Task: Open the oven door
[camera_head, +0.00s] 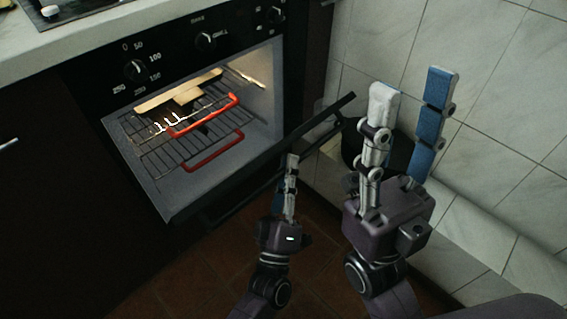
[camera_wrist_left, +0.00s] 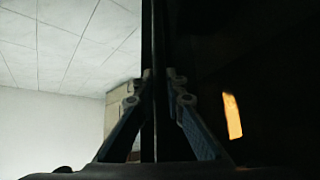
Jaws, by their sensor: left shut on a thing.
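The oven (camera_head: 150,190) stands at the left, its lit inside showing. Its door (camera_head: 322,121) is dark and stands swung partly open, seen nearly edge-on as a slanting strip. My left gripper (camera_head: 290,162) is at the door's outer side and shut on it. In the left wrist view the door (camera_wrist_left: 154,110) is a thin dark upright strip between the two fingers. Which part of the door is pinched is too dark to tell. My right gripper (camera_head: 411,84) is open and empty, fingers pointing up, right of the door.
Inside the oven are a wire rack (camera_head: 150,135), a wooden piece (camera_head: 180,95) and red handles (camera_head: 205,118). A dark rounded object (camera_head: 352,150) is partly hidden behind my right gripper. A tiled wall (camera_head: 500,90) rises at the right, with a low ledge below.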

